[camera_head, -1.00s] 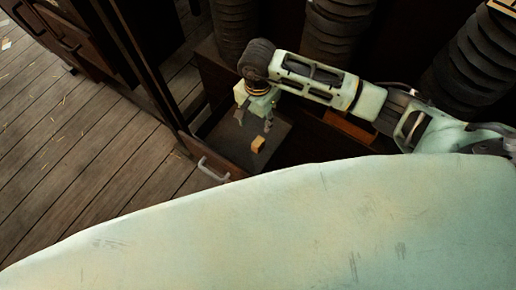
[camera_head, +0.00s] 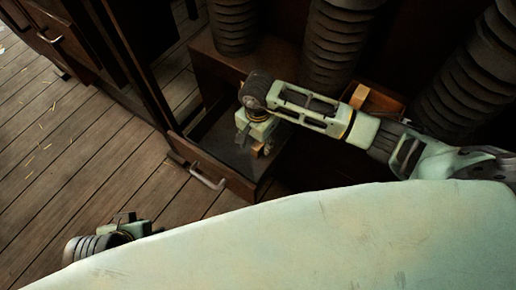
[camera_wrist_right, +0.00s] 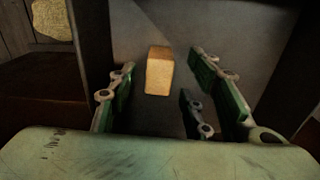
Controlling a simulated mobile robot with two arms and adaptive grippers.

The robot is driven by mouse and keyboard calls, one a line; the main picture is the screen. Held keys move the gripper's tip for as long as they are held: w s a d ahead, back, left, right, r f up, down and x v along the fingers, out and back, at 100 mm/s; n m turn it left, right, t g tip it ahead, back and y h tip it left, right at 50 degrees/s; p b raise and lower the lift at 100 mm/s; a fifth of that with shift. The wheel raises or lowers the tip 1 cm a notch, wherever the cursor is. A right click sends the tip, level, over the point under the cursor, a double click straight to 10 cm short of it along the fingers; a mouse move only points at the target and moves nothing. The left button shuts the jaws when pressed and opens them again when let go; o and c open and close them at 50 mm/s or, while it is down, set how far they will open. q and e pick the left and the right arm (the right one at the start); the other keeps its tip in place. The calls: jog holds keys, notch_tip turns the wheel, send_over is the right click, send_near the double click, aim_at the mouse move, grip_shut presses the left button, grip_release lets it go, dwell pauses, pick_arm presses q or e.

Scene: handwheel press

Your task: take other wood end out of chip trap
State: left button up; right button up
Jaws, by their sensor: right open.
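The wood end is a small tan block (camera_wrist_right: 159,72) lying on the grey floor of the chip trap, an open drawer (camera_head: 222,176) with a metal handle. In the head view the block (camera_head: 257,152) is partly hidden by my right gripper (camera_head: 255,146), which reaches down into the drawer. In the right wrist view the right gripper's green-padded fingers (camera_wrist_right: 165,80) are spread wide, with the block ahead between them and apart from them. My left gripper (camera_head: 124,227) shows at the lower left, over the plank floor, and its fingers are unclear.
Dark ribbed columns (camera_head: 340,40) stand behind the drawer. A brown box with an orange-tan piece (camera_head: 358,97) sits behind my right arm. A dark cabinet (camera_head: 75,40) stands at the left. In the wrist view a tan rounded thing (camera_wrist_right: 52,18) shows at the upper left.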

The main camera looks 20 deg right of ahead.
aim_at(258, 144)
notch_tip(258, 144, down, 4)
jog(key=shift+r+b, duration=0.15)
jog(key=shift+b, duration=0.15)
grip_shut()
